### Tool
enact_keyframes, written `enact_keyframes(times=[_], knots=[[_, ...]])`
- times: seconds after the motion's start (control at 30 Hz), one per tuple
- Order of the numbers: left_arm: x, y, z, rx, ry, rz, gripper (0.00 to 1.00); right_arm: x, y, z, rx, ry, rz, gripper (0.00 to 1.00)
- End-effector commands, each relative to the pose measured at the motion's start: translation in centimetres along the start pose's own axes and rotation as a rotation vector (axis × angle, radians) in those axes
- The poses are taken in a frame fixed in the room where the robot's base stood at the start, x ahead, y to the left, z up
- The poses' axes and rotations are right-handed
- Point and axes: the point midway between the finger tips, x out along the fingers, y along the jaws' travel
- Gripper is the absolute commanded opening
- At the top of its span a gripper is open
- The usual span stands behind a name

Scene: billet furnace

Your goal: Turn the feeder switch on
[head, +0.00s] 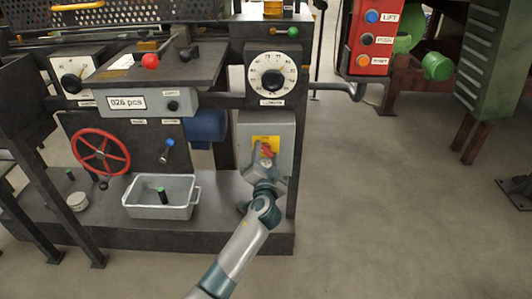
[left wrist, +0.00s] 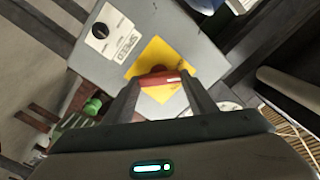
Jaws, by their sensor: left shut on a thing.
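The feeder switch is a red rotary handle (head: 268,150) on a yellow plate (head: 260,141), on the front of a grey box (head: 286,131) low on the machine. My left gripper (head: 267,154) is at the handle, in front of the yellow plate. In the left wrist view the red handle (left wrist: 160,78) lies between the two fingertips of my left gripper (left wrist: 162,86), and they are shut on it. The fingers and wrist hide part of the handle and plate. My right gripper is not in view.
A black panel with a white dial (head: 272,76) is above the box. A grey tray (head: 160,197) and a red handwheel (head: 101,151) are to the left. A red button panel (head: 375,42) hangs at upper right. The floor at right is clear.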

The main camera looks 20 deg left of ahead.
Motion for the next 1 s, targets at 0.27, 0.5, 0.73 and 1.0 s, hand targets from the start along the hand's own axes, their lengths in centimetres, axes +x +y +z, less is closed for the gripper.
enact_keyframes(times=[0.27,0.5,0.73,1.0], knots=[[0.0,0.0,-0.2,0.262,0.001,0.000,0.29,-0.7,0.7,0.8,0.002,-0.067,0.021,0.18],[0.0,0.1,-0.1,0.490,0.001,0.001,0.29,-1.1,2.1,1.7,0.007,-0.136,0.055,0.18],[0.0,0.2,-0.1,0.682,0.001,0.001,0.29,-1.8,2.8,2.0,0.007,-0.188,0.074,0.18],[0.0,0.3,-0.1,0.822,0.003,0.001,0.29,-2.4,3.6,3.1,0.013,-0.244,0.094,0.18]])
